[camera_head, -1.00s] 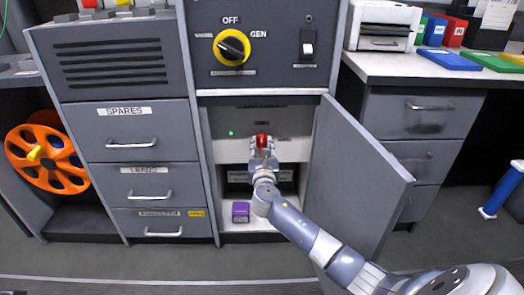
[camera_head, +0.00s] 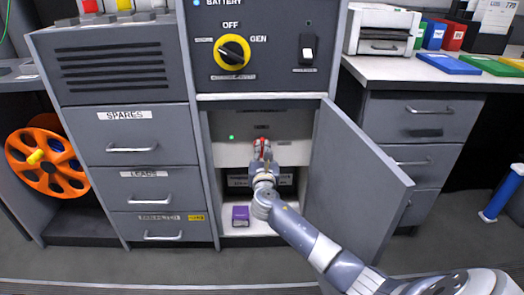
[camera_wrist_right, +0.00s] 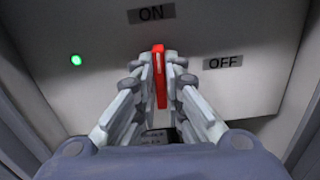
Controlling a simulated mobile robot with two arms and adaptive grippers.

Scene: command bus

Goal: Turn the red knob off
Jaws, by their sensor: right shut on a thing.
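The red knob (camera_wrist_right: 159,62) is on a light panel inside the open cabinet. In the right wrist view its bar stands upright, its top toward the ON label (camera_wrist_right: 151,13). The OFF label (camera_wrist_right: 223,62) is to its right. In the head view the red knob (camera_head: 262,143) shows partly behind the gripper. My right gripper (camera_head: 263,152) reaches into the cabinet. In the right wrist view its fingers (camera_wrist_right: 160,80) are closed on the two sides of the knob. My left gripper is not in view.
A lit green light (camera_wrist_right: 76,60) is left of the knob. The grey cabinet door (camera_head: 355,180) stands open to the right of my arm. A purple box (camera_head: 240,215) sits on the cabinet floor. A yellow-ringed selector (camera_head: 232,51) is on the panel above.

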